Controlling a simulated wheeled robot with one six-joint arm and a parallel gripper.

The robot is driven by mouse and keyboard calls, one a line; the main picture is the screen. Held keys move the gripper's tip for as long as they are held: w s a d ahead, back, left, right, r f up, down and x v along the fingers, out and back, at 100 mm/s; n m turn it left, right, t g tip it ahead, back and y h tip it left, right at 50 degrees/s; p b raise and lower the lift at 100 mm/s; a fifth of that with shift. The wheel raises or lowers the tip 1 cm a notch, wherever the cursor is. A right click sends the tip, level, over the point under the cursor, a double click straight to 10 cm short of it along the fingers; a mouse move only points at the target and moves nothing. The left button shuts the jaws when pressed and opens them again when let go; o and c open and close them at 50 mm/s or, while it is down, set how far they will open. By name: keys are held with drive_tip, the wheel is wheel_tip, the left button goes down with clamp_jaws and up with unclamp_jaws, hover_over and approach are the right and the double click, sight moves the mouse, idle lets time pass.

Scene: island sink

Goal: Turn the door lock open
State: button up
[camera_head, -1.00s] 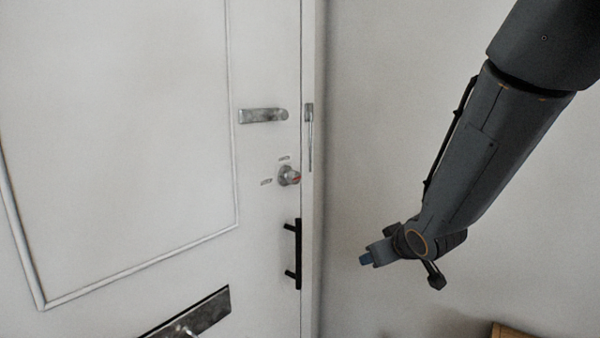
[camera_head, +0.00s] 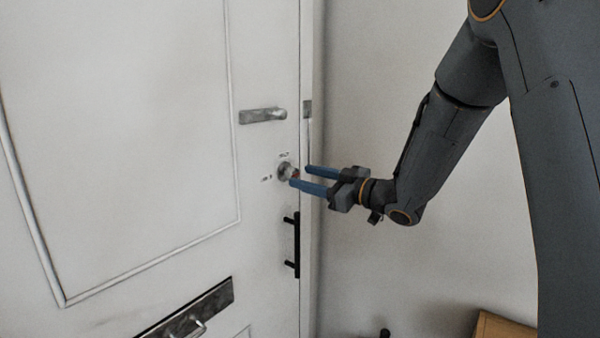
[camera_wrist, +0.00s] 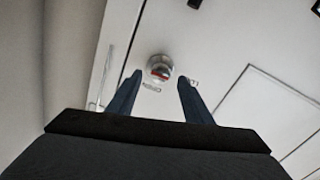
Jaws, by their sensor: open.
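The door lock (camera_head: 285,171) is a small round silver knob with a red mark, on the white door (camera_head: 130,120) near its right edge. In the wrist view the lock (camera_wrist: 160,66) shows just beyond the fingertips, between them and closer to the left one. My gripper (camera_head: 299,175) has two blue fingers spread apart and pointing left at the lock. In the head view the near fingertip overlaps the knob's lower right edge; I cannot tell whether it touches. In the wrist view my gripper (camera_wrist: 158,80) is open with nothing between its fingers.
A silver lever handle (camera_head: 262,115) sits above the lock, and a black pull handle (camera_head: 296,245) below it. A metal mail slot (camera_head: 190,312) is low on the door. A wooden piece of furniture (camera_head: 500,328) stands at lower right. The wall right of the door is bare.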

sight(291, 173)
drive_tip(key=shift+p+x, duration=0.35)
drive_tip(key=shift+x, duration=1.05)
drive_tip(key=c, duration=1.1)
drive_tip(key=shift+o, duration=0.2)
